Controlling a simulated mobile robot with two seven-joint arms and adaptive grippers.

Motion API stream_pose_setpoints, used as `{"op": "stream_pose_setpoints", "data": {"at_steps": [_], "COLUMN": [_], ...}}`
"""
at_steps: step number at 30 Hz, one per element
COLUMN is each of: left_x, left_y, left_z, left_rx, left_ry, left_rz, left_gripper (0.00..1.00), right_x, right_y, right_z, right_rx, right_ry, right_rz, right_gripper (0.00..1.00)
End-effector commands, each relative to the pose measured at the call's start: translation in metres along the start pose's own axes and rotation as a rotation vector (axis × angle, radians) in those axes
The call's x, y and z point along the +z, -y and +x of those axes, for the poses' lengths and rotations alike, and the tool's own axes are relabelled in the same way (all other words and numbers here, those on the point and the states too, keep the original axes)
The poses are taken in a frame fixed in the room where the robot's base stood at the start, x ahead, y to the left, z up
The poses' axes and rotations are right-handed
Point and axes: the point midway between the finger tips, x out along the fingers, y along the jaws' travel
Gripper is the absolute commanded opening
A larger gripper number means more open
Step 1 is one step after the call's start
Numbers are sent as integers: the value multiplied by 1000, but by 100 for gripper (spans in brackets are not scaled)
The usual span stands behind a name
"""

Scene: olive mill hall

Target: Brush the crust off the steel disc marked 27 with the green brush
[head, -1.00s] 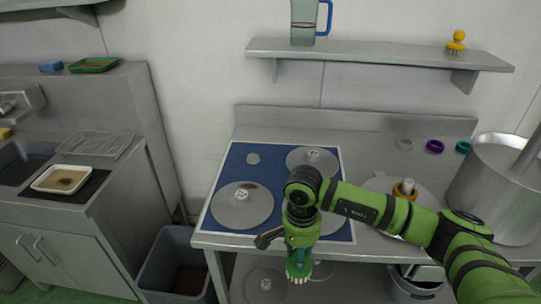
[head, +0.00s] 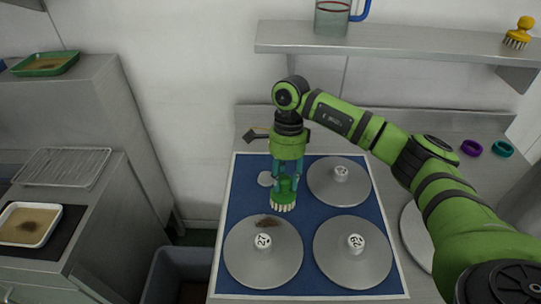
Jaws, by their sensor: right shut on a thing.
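The steel disc marked 27 (head: 264,267) lies at the front left of the blue mat, its label on a centre knob. A brown crust patch (head: 268,222) sits on its far part. My right gripper (head: 286,176) points down, shut on the green brush (head: 284,190). The brush's pale bristles face down, just beyond the disc's far edge and close to the crust. They look apart from the crust; their exact height I cannot tell. My left gripper is not in view.
Two more steel discs lie on the blue mat (head: 240,190), one at front right (head: 335,265) and one behind (head: 325,185). A small grey round piece (head: 265,179) lies behind the brush. A yellow brush (head: 518,35) stands on the wall shelf (head: 420,45).

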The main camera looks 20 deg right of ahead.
Motion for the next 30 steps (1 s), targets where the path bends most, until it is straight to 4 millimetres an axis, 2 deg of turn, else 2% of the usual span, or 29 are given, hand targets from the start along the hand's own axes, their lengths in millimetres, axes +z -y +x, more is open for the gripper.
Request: {"op": "stream_pose_setpoints", "data": {"at_steps": [1,6,13,17,22,25,30], "left_x": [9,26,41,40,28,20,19], "left_y": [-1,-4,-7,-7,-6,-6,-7], "left_z": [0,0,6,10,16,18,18], "left_rx": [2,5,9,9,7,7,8], "left_ry": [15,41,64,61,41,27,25], "left_rz": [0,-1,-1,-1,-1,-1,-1], "left_gripper": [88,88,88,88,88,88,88], "right_x": [0,0,0,0,0,0,0], "right_y": [0,0,0,0,0,-1,-1], "right_z": [0,4,23,37,53,58,60], "right_rx": [2,4,4,5,3,3,2], "right_ry": [1,1,1,1,1,1,1], "right_rz": [0,-1,-1,-1,-1,-1,-1], "right_gripper": [0,0,0,0,0,0,0]}}
